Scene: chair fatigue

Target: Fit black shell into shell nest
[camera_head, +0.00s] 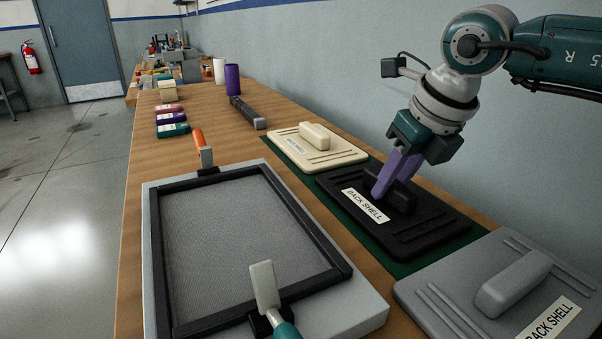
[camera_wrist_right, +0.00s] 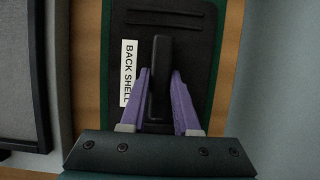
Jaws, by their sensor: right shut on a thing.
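The black shell (camera_head: 428,226) lies flat on a green mat, with a raised handle bar and a white "BACK SHELL" label. My right gripper (camera_head: 390,190) has its purple fingers on either side of the black handle and is shut on it. In the right wrist view the fingers (camera_wrist_right: 164,100) flank the handle of the black shell (camera_wrist_right: 190,45). The shell nest appears to be the grey tray with a black frame (camera_head: 348,268), at the left front, its grey inside bare. My left gripper is not in view.
A cream shell (camera_head: 345,155) lies behind the black one, and a grey shell (camera_head: 450,305) lies in front. An orange-handled clamp (camera_head: 202,150) and a teal-handled clamp (camera_head: 265,290) stand at the nest's edges. A dark bar (camera_head: 247,112) and cups are farther back.

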